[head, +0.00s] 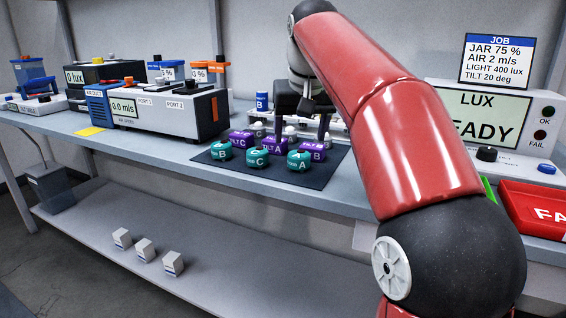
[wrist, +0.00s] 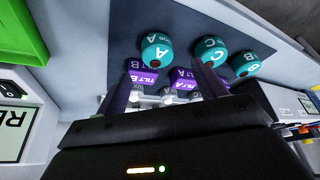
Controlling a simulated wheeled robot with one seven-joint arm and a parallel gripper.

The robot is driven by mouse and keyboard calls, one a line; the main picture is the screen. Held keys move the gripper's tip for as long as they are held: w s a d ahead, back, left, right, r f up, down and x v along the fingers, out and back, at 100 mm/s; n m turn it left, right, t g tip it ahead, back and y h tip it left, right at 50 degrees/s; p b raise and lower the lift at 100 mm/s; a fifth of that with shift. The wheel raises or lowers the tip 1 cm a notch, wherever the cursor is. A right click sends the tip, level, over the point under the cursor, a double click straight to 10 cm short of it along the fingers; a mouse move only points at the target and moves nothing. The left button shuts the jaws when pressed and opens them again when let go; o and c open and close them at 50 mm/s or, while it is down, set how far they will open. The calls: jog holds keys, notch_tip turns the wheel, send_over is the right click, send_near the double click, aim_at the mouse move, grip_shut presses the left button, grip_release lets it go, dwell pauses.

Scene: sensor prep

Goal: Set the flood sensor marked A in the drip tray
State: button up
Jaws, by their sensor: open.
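The flood sensor marked A (head: 299,160) is a teal, round piece at the front right of a dark mat. It also shows in the wrist view (wrist: 157,53), beyond the fingers and standing apart from them. My gripper (head: 300,130) is open and empty above the back of the mat, behind sensor A; its two spread fingers also show in the wrist view (wrist: 163,88). Teal sensors B (head: 221,150) and C (head: 257,156) stand left of A. I cannot make out a drip tray for certain in either view.
Purple tilt sensors A (head: 273,146) and B (head: 312,151) stand close behind the teal ones, near my fingers. The dark mat (head: 318,177) has bare room at its front. A red bin (head: 532,204) and a LUX tester (head: 482,118) stand at right; an air-speed box (head: 165,118) stands left.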

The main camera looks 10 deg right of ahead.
aim_at(299, 155)
jog(key=x, duration=0.3)
jog(key=b+x, duration=0.1)
jog(key=x, duration=0.3)
jog(key=shift+s+d, duration=0.2)
jog(key=shift+s, duration=0.05)
jog(key=c, duration=1.2)
jog(key=shift+o, duration=0.2)
jog(key=shift+r, duration=0.15)
